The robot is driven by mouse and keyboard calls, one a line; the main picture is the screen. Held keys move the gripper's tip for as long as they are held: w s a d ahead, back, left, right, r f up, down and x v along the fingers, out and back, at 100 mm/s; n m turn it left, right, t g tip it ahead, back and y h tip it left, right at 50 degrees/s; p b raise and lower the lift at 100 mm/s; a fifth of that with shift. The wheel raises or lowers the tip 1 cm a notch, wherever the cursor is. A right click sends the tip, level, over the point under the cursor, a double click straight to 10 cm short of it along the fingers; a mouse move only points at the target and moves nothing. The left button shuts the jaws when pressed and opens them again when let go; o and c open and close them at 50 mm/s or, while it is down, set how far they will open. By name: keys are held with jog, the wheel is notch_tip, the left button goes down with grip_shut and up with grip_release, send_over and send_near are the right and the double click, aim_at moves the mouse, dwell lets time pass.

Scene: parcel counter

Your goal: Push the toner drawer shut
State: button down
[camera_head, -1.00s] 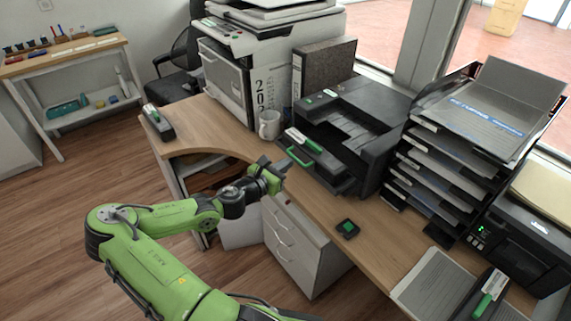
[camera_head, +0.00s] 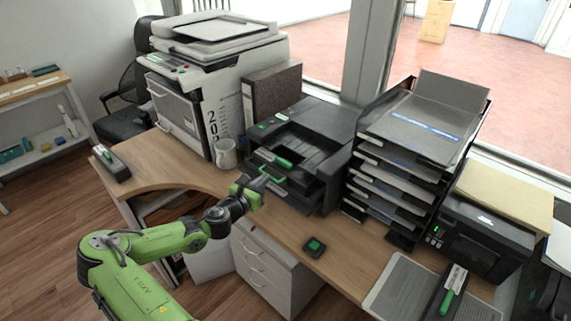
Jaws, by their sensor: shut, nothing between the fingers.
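The toner drawer (camera_head: 297,190) is the low black tray at the front of the black printer (camera_head: 335,122) on the counter. It stands out from the printer's front. A green handle (camera_head: 273,178) is on its front, and a cartridge with a green grip (camera_head: 284,162) shows above it. My gripper (camera_head: 264,184) is shut and empty, just in front of the handle at the drawer's left end. I cannot tell whether the fingertips touch the drawer.
A stack of paper trays (camera_head: 415,150) stands to the right. A small black pad with a green top (camera_head: 314,246) lies on the wooden counter (camera_head: 290,228), which is otherwise clear there.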

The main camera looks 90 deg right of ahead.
aim_at(283, 167)
jog(key=shift+s+d+p, duration=0.55)
jog(key=shift+s+d, duration=0.85)
jog(key=shift+d, duration=0.15)
jog(key=shift+s+d+p, duration=0.55)
jog(key=shift+s+d, duration=0.8)
jog(key=shift+d, duration=0.2)
jog(key=w+a+p, duration=0.1)
jog(key=w+a, duration=0.7)
jog(key=a, duration=0.1)
jog(key=shift+a, duration=0.1)
